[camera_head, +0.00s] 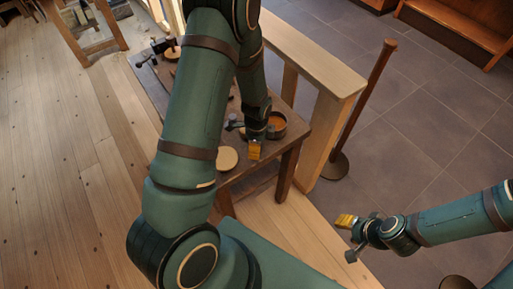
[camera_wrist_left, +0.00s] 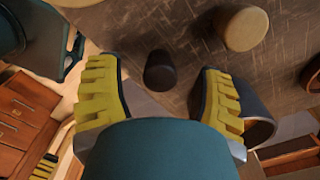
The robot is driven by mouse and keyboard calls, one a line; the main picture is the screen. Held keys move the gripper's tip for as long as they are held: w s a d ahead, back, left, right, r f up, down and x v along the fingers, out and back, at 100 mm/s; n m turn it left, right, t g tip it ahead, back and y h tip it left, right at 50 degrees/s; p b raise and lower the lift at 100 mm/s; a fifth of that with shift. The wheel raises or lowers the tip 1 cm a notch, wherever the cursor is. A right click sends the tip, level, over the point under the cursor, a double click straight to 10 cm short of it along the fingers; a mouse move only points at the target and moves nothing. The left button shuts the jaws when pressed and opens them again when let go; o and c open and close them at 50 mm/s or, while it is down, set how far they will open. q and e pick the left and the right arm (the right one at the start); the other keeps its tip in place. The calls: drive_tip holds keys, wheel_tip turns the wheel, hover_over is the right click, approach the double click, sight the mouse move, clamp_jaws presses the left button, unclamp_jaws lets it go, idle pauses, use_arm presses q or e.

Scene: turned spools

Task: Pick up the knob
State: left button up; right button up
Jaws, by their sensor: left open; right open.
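A small dark, rounded knob (camera_wrist_left: 160,70) stands on the dark wooden table in the left wrist view, framed between the finger pads. I cannot make it out in the head view, where my left arm and gripper cover part of the table. My left gripper (camera_head: 254,150) is open and empty over the table's near end; its two yellow pads show in the left wrist view (camera_wrist_left: 160,85). The knob appears beyond the fingertips, not gripped. My right gripper (camera_head: 346,221) is open and empty, out past the table to the right.
The table (camera_head: 150,92) also holds a pale round wooden piece (camera_head: 228,158), a dark round bowl-like piece (camera_head: 275,124) beside my left gripper, and a dark metal tool (camera_head: 156,50) at the far end. A wooden railing (camera_head: 318,65) and a post (camera_head: 362,110) stand right of it.

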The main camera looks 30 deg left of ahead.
use_arm(q)
drive_tip(key=shift+f, duration=0.55)
drive_tip(key=c, duration=1)
drive_tip(key=shift+o, duration=0.2)
